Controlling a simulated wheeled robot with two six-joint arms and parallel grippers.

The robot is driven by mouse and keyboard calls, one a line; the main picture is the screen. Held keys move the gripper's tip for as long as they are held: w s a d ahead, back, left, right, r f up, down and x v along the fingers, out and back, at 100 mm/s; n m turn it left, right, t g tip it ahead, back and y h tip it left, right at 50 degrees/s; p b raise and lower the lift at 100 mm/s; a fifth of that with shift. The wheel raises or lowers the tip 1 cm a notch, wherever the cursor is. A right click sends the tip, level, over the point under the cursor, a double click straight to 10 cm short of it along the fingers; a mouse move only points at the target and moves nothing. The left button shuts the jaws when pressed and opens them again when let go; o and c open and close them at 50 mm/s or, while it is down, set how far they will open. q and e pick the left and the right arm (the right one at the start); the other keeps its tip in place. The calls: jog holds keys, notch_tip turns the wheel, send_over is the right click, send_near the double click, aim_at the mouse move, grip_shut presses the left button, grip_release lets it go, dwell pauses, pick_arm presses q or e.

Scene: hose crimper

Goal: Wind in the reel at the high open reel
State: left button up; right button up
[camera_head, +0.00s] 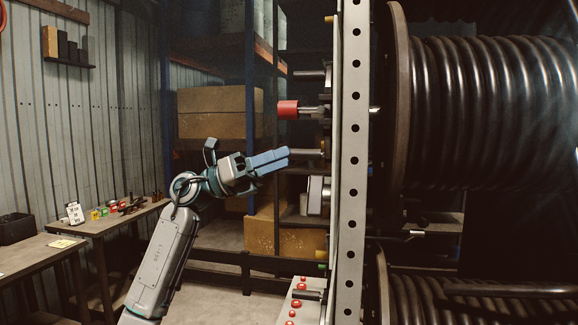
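The high open reel (490,110) stands at the right, wound with dark hose, behind a perforated steel upright (354,180). A red grip (288,109) on a short shaft sticks out to the left of the upright, level with this reel. My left gripper (287,157) is below the red grip and apart from it, its blue fingers pointing right. The fingertips are close to the end of a plain rod (308,153); I cannot tell whether they touch. One finger overlaps the other, so the gap is unclear. My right gripper is not in view.
A second hose reel (480,300) is at the lower right. Workbenches (100,222) and shelves with boxes (215,100) are farther back left.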

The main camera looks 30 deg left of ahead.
pick_arm(q)
jog(key=b+v, duration=0.4)
jog(key=v, duration=0.2)
jog(key=shift+s+b, duration=0.15)
jog(key=shift+b, duration=0.2)
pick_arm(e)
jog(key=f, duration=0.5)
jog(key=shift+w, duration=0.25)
pick_arm(q)
jog(key=shift+r, duration=0.15)
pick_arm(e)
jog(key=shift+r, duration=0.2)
pick_arm(q)
jog(key=shift+a, duration=0.1)
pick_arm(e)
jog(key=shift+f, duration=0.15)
pick_arm(q)
jog(key=b+v, duration=0.5)
jog(key=v, duration=0.5)
jog(key=shift+s+a+b, duration=0.15)
jog(key=shift+a+b, duration=0.15)
jog(key=shift+a, duration=0.05)
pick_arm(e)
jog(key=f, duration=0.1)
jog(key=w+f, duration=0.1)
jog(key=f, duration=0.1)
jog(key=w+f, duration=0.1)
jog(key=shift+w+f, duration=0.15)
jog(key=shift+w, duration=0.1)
